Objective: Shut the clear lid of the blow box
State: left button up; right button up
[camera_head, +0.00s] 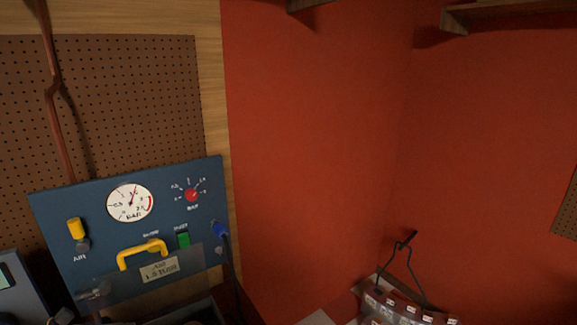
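A blue control panel (110,235) stands at the lower left, tilted in the picture. It carries a round white gauge (130,203), a red knob (191,195), a green button (183,240) and a yellow fitting (75,228). A see-through strip that looks like the clear lid (190,263) overlaps the panel's lower part. A yellow handle (141,250) and a cream label (160,269) appear at this strip. The lid seems raised in front of the panel; its lower edge and the box below are mostly cut off. Neither gripper is in view.
A brown pegboard (130,100) and a reddish pipe (57,120) are behind the panel. A blue plug (220,231) with a dark cable is at its right edge. A bin rack (400,312) with a dark wire handle stands at the lower right. A red wall fills the middle.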

aim_at(121, 261)
jog(key=k, duration=1.25)
jog(key=u, duration=0.05)
